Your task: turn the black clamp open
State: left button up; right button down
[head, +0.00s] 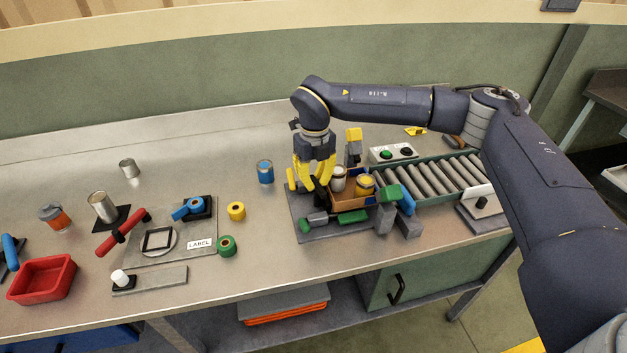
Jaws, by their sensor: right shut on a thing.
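My right gripper (316,184) reaches down from its dark arm onto the left side of a grey fixture plate (298,207). Its yellow fingers are shut on a small dark part, which appears to be the black clamp (320,195). The fingers hide much of the clamp, so I cannot tell how far it is turned. A cardboard box (345,200) holding cans with white and yellow lids sits just right of the fingers. My left gripper is not in view.
Green and grey blocks (352,217) crowd the plate's front and right. A roller conveyor (435,178) runs behind right, near a button box (393,153). A blue can (265,171) stands left of the gripper. A red-handled fixture (123,232) and red bin (42,279) are farther left.

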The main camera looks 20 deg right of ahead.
jog(key=shift+d+f+m, duration=0.1)
jog(key=shift+m, duration=0.6)
jog(key=c, duration=1.4)
grip_release()
jog(key=shift+o, duration=0.2)
jog(key=shift+n, duration=0.3)
